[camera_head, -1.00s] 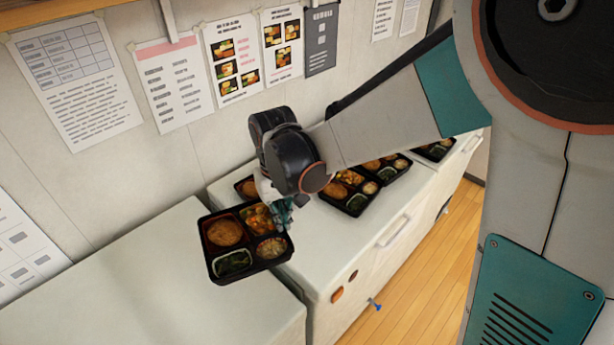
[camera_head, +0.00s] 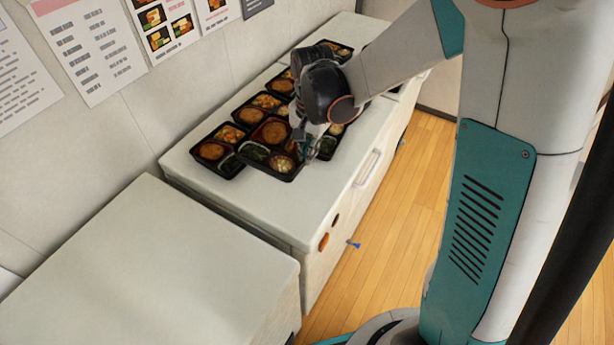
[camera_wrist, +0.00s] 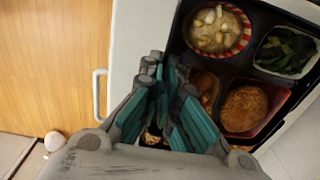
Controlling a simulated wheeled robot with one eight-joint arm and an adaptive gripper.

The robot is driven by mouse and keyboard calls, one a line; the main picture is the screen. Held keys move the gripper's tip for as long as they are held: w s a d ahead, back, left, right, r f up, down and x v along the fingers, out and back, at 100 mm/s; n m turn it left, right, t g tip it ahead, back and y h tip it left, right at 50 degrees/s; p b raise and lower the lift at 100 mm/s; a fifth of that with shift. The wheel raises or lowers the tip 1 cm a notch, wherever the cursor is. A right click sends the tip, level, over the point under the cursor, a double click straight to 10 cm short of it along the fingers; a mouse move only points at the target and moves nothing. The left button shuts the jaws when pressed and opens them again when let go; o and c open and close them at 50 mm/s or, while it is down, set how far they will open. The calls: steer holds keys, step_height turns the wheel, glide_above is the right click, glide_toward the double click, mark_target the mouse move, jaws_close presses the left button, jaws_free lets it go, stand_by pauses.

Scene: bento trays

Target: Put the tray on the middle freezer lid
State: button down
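The tray (camera_head: 284,178) is a black bento box with a round brown patty, greens and other food in compartments. It is over the middle freezer lid (camera_head: 300,215), overlapping other trays in the head view; I cannot tell whether it touches them or the lid. My gripper (camera_head: 306,150) is at its right side. In the wrist view my gripper (camera_wrist: 165,100) has its teal fingers close together at the edge of the tray (camera_wrist: 240,72), seemingly shut on it. The fingertips' contact is partly hidden.
Other bento trays, such as the left one (camera_head: 232,172), crowd the middle lid around the held tray. The near freezer lid (camera_head: 150,260) is bare. Another tray (camera_head: 345,50) lies farther back. The middle lid's near end is clear. A papered wall runs along the left.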

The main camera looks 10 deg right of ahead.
step_height(320, 180, down, 12)
steer(key=b, duration=0.2)
steer(key=shift+f+b, duration=0.25)
steer(key=shift+b, duration=0.05)
steer(key=c, duration=2.2)
jaws_free()
steer(key=shift+f, duration=0.1)
steer(key=o, duration=0.4)
